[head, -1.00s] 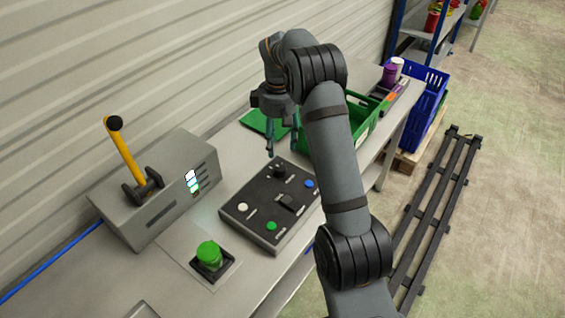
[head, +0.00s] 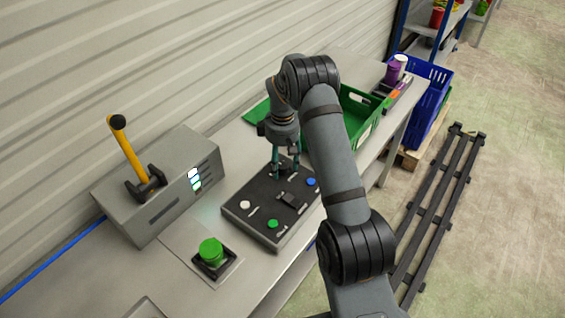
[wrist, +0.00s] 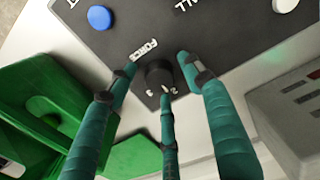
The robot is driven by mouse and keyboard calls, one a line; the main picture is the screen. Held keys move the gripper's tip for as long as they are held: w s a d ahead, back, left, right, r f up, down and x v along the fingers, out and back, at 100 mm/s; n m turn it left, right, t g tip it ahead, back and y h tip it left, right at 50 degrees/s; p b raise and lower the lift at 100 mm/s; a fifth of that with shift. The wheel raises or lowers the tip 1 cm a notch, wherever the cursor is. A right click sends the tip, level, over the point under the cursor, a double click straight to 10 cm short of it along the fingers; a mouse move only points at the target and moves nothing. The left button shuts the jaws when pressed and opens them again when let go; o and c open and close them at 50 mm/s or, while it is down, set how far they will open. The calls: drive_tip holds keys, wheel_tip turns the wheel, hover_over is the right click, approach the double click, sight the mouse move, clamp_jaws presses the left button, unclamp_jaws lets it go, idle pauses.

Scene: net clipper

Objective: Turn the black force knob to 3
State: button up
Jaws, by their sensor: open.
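The black force knob (wrist: 158,76) stands on the dark control panel (wrist: 110,40), with the white FORCE label beside it in the wrist view. White numerals show at its other side, partly hidden by a finger; I cannot tell where its pointer aims. My gripper (wrist: 159,80) is open, its teal fingers spread around the knob without visibly closing on it. In the head view my gripper (head: 285,167) points down over the far end of the panel (head: 257,221), and its fingers largely hide the knob.
The panel also carries a blue button (head: 311,182), a white button (head: 245,205), a green button (head: 272,224) and a black switch (head: 289,200). A grey box with a yellow lever (head: 126,150) stands to the left. A green crate (head: 357,120) is close behind my gripper.

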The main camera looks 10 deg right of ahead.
drive_tip(key=shift+c, duration=0.4)
drive_tip(key=c, duration=1.1)
drive_tip(key=shift+m+b, duration=0.3)
drive_tip(key=shift+m, duration=0.1)
drive_tip(key=shift+f+m+b, duration=0.15)
drive_tip(key=shift+m+b, duration=0.6)
drive_tip(key=shift+m, duration=0.25)
drive_tip(key=m+b, duration=0.2)
drive_tip(key=m, duration=0.1)
drive_tip(key=m+b, duration=0.2)
drive_tip(key=m, duration=0.4)
drive_tip(key=shift+b, duration=0.4)
drive_tip(key=shift+r, duration=0.2)
drive_tip(key=o, duration=1.1)
drive_tip(key=shift+c, duration=0.2)
